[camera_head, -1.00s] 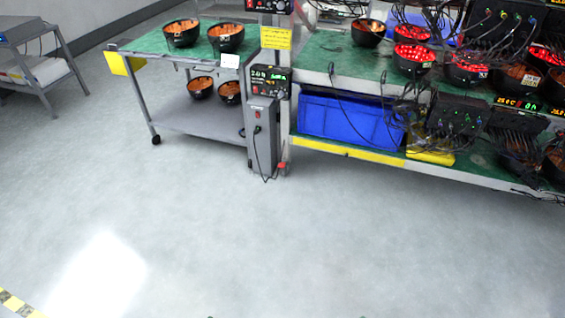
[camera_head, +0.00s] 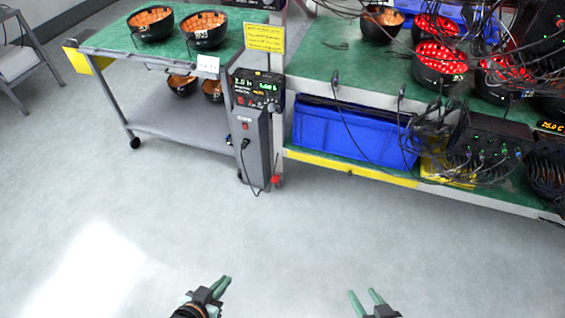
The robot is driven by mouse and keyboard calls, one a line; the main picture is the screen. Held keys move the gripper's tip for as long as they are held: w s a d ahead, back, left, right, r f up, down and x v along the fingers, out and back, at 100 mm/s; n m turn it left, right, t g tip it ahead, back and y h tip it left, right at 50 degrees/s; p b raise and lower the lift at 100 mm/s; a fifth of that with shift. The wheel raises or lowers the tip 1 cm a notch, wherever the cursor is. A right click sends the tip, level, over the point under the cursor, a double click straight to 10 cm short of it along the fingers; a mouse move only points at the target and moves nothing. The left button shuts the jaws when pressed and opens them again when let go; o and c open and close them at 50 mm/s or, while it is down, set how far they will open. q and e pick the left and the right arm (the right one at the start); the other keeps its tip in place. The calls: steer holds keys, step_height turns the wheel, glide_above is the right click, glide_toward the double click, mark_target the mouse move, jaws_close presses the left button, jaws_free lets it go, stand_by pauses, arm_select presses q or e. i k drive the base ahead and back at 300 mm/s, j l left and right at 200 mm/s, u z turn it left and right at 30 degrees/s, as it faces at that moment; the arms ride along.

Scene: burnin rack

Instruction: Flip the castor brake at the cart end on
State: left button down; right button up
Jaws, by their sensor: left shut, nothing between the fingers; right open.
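The cart (camera_head: 165,125), with a green top and a grey lower shelf, stands at the upper left. A black castor (camera_head: 134,142) shows under its front left leg. Another castor (camera_head: 240,176) is partly hidden beside the grey power unit. The brake lever is too small to make out on either castor. My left gripper (camera_head: 222,281) is shut and empty at the bottom of the view. My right gripper (camera_head: 362,292) is open and empty to its right. Both are well apart from the cart.
A grey power unit (camera_head: 253,150) stands between the cart and the rack, with a red knob-like part (camera_head: 276,180) at its foot. The rack's lower shelf holds a blue bin (camera_head: 350,132). Cables hang at the right. The floor in front is clear.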

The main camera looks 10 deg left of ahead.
mark_target(274, 179)
steer(key=i+z, duration=0.1)
steer(key=i, duration=0.45)
steer(key=i+j, duration=0.15)
steer(key=i, duration=0.4)
steer(key=i+z, duration=0.15)
steer(key=i, duration=0.45)
